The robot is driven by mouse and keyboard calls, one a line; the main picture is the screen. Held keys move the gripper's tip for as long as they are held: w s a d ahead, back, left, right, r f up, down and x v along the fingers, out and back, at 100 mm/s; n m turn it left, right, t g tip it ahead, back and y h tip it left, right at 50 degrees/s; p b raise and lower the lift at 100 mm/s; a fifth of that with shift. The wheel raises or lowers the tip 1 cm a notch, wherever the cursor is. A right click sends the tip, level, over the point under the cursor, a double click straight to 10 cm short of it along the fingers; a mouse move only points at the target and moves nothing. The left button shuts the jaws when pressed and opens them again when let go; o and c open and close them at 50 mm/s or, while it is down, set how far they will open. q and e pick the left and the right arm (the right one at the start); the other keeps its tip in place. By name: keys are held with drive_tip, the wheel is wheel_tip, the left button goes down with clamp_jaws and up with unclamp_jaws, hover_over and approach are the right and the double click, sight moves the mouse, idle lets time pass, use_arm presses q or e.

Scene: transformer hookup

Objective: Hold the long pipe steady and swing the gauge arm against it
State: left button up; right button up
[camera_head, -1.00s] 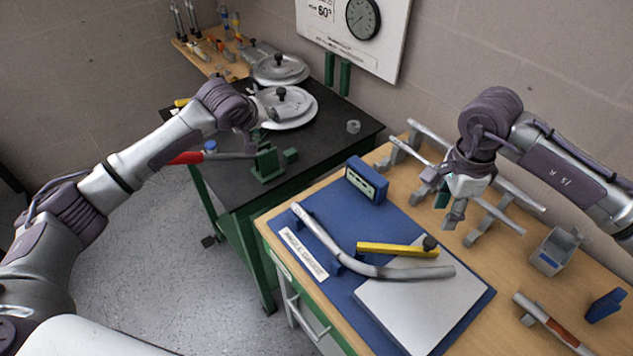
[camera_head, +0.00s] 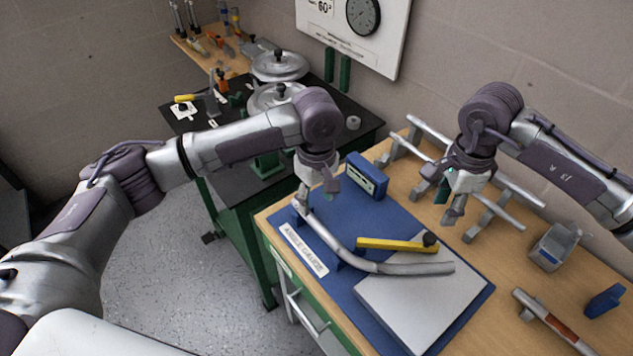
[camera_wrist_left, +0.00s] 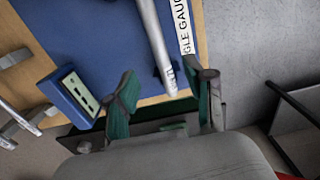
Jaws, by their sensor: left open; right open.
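The long bent pipe (camera_head: 330,238) lies on the blue angle-gauge board (camera_head: 365,215), its bend and right end reaching over the grey plate (camera_head: 425,310). The yellow gauge arm (camera_head: 390,245), with a black knob (camera_head: 430,239), lies just behind the pipe's bend; a narrow gap seems to separate them. My left gripper (camera_head: 317,193) is open above the pipe's far left end. In the left wrist view the pipe (camera_wrist_left: 155,45) runs between its spread green fingers (camera_wrist_left: 167,78), with its end near them; contact cannot be told. My right gripper (camera_head: 447,204) is open above the table near the rack.
A blue box with a display (camera_head: 367,177) stands close to the right of my left gripper. Metal rails (camera_head: 500,225), a grey bin (camera_head: 556,247) and another pipe piece (camera_head: 550,325) lie on the right. A black-topped bench (camera_head: 355,138) stands behind.

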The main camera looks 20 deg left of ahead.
sight(316, 222)
use_arm(q)
wheel_tip(316, 222, down, 8)
drive_tip(key=shift+f, duration=0.2)
clamp_jaws()
use_arm(e)
drive_tip(key=shift+o, duration=1.3)
wheel_tip(316, 222, down, 10)
drive_tip(key=m, duration=1)
